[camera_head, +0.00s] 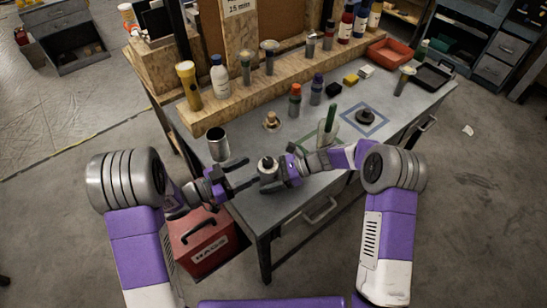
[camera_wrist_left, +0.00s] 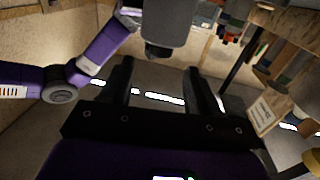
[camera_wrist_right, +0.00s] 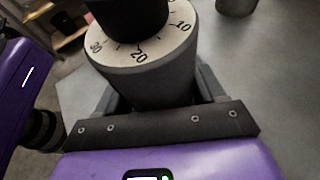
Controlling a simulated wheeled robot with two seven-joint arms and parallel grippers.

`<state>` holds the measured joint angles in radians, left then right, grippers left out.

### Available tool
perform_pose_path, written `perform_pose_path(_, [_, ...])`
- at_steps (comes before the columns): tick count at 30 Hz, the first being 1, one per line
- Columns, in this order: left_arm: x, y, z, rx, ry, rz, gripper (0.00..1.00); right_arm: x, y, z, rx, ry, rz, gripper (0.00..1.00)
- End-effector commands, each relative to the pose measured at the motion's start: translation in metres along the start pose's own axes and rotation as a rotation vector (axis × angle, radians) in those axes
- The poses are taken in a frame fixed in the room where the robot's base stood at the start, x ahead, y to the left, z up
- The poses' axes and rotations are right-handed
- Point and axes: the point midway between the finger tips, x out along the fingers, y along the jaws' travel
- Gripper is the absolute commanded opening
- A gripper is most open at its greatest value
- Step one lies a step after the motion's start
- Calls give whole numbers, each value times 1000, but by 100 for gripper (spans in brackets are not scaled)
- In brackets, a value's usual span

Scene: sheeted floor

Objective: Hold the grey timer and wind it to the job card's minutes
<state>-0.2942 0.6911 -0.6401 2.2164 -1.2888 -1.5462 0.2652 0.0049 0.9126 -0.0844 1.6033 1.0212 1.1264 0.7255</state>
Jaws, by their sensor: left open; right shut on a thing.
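The grey timer (camera_head: 267,168) is a short cylinder held above the front of the bench. My right gripper (camera_head: 281,169) is shut on its body. In the right wrist view the timer (camera_wrist_right: 150,85) shows a pale dial with 10, 20 and 30 readable and a black knob (camera_wrist_right: 128,15) on top; the knob hides part of the dial, and I cannot tell the setting. My left gripper (camera_head: 240,186) is open just left of the timer. In the left wrist view the timer's dark end (camera_wrist_left: 158,50) lies near the open fingertips. The job card (camera_head: 240,6) seems to read 15 mins.
A metal cup (camera_head: 218,144) stands close behind the left gripper. A green-handled tool (camera_head: 329,120) is beside a green square, and a dark round part (camera_head: 366,117) sits in a blue square. Bottles line the wooden shelf (camera_head: 270,80). A red box (camera_head: 198,245) is below the bench's left end.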

Motion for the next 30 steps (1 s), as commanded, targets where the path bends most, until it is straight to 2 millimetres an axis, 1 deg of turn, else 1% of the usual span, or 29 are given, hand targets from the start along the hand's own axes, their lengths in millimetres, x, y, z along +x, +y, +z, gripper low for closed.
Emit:
perform_pose_path(1, [12, 1, 0, 2, -1, 7, 61, 0, 0, 0, -1, -1, 0, 33])
perform_pose_path(6, [47, 1, 1, 2, -3, 6, 61, 0, 0, 0, -1, -1, 0, 33])
perform_pose_path(9, [65, 1, 1, 2, -3, 5, 61, 0, 0, 0, -1, -1, 0, 33])
perform_pose_path(12, [79, 0, 0, 3, -2, 3, 61, 0, 0, 0, -1, -1, 0, 33])
perform_pose_path(15, [87, 0, 0, 1, -2, 1, 61, 0, 0, 0, -1, -1, 0, 33])
perform_pose_path(18, [92, 0, 0, 2, -2, 1, 61, 0, 0, 0, -1, -1, 0, 33])
perform_pose_path(26, [93, 0, 0, 1, -2, -1, 61, 0, 0, 0, -1, -1, 0, 33])
perform_pose_path(27, [93, 0, 0, 1, -2, -1, 58, 0, 0, 0, -1, -1, 0, 33])
perform_pose_path(29, [93, 0, 0, 1, -1, -1, 49, 0, 0, 0, -1, -1, 0, 33])
perform_pose_path(30, [93, 0, 0, 1, -1, -1, 43, 0, 0, 0, -1, -1, 0, 33])
